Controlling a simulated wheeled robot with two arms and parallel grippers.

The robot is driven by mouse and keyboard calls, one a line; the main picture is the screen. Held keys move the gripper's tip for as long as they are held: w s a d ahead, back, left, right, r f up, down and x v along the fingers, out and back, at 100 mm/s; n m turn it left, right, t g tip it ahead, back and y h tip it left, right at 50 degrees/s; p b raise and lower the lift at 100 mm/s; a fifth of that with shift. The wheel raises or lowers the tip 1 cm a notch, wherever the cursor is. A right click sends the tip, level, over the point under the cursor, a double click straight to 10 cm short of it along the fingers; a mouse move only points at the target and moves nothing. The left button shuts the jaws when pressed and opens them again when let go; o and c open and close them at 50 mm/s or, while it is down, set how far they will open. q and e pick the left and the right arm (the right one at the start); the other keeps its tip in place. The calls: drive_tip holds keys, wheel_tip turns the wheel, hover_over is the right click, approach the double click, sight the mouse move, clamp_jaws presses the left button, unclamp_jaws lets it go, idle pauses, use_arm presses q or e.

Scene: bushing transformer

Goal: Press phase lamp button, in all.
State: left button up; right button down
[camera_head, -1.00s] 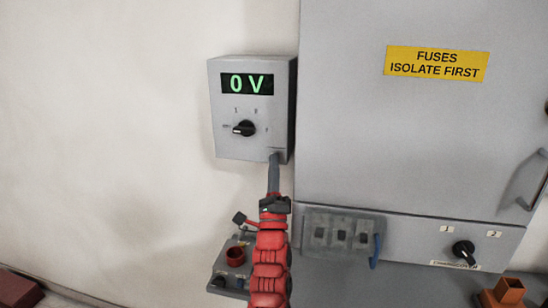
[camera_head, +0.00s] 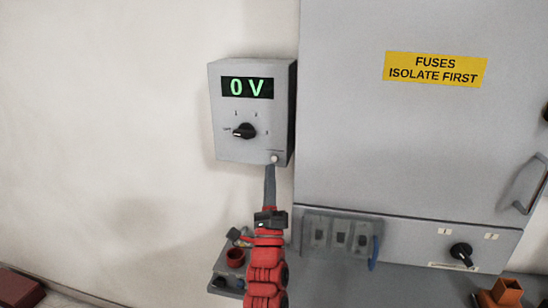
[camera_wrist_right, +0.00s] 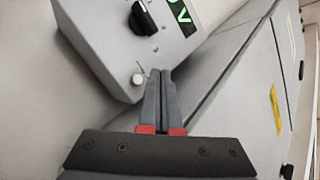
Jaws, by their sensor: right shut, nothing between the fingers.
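A grey meter box (camera_head: 233,148) on the wall shows "0 V" in green on its display (camera_head: 247,88). Below the display is a black rotary knob (camera_head: 244,131). A small white round button (camera_head: 274,159) sits at the box's lower right; it also shows in the right wrist view (camera_wrist_right: 138,79). My right gripper (camera_head: 270,170) is shut and empty, its tips just below the button in the head view. In the right wrist view the fingertips (camera_wrist_right: 160,73) are beside the button, with a small gap in the picture. My left gripper is not in view.
A large grey cabinet (camera_head: 350,120) with a yellow fuse label (camera_head: 435,69) stands right of the box. Left is bare wall.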

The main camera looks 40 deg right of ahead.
drive_tip(key=shift+s+a, duration=0.7)
drive_tip(key=shift+a, duration=0.15)
drive_tip(key=shift+f, duration=0.1)
idle(0.3)
